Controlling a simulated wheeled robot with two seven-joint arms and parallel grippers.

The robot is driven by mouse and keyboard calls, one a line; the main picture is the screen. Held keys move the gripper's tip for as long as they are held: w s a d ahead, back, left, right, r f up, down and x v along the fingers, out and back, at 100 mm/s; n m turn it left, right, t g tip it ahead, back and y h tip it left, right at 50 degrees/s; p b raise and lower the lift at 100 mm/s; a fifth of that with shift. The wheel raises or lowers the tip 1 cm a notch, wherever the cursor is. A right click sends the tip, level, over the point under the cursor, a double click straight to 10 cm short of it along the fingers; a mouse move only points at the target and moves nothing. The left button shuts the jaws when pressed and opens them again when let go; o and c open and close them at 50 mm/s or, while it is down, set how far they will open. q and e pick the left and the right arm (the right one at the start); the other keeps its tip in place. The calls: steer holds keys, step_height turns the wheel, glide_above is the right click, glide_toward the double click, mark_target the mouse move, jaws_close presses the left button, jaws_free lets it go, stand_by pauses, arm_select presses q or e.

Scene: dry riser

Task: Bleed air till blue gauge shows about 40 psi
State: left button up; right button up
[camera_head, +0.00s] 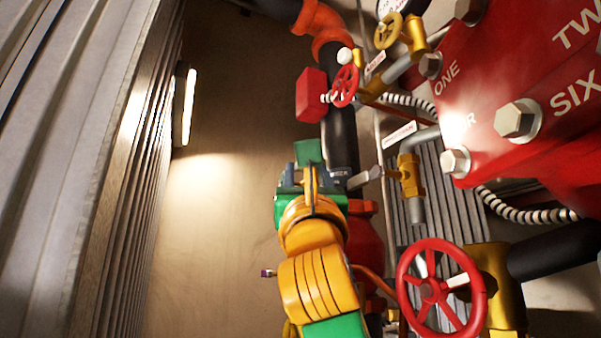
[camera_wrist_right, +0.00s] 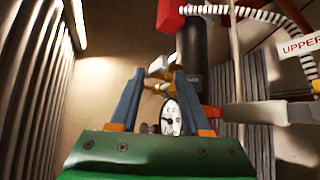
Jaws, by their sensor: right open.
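My right gripper (camera_head: 311,172) reaches up in the middle of the head view. In the right wrist view its blue fingers (camera_wrist_right: 161,70) are apart, so it is open. A small brass-coloured part (camera_wrist_right: 158,86) shows near its fingertips; I cannot tell whether they touch it. A round white-faced gauge (camera_wrist_right: 172,117) shows between the fingers; its reading is too small to tell. Another gauge (camera_head: 392,7) is cut off at the head view's top edge. A blue gauge cannot be made out. A yellow handwheel (camera_head: 388,30) and small red handwheel (camera_head: 345,86) are on brass valves. My left gripper is out of view.
A large red handwheel (camera_head: 440,288) stands right of my arm. A brass valve (camera_head: 410,180) is on the pipework above it. A red bolted plate (camera_head: 530,100) fills the upper right. A corrugated wall (camera_head: 100,170) is at left. The space left of my arm is free.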

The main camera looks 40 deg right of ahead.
steer(key=r+p, duration=0.1)
steer(key=p, duration=0.1)
steer(key=w+r+p, duration=0.1)
steer(key=r+p, duration=0.2)
steer(key=r, duration=0.1)
steer(key=shift+w+d+r+p, duration=0.2)
steer(key=shift+w+d+p, duration=0.15)
steer(key=shift+d+p, duration=0.05)
steer(key=shift+w+d+r+p, duration=0.2)
steer(key=shift+r+p, duration=0.1)
steer(key=shift+p, duration=0.1)
steer(key=shift+w+d+f, duration=0.35)
steer(key=shift+w+d, duration=0.15)
steer(key=shift+w, duration=0.15)
jaws_close()
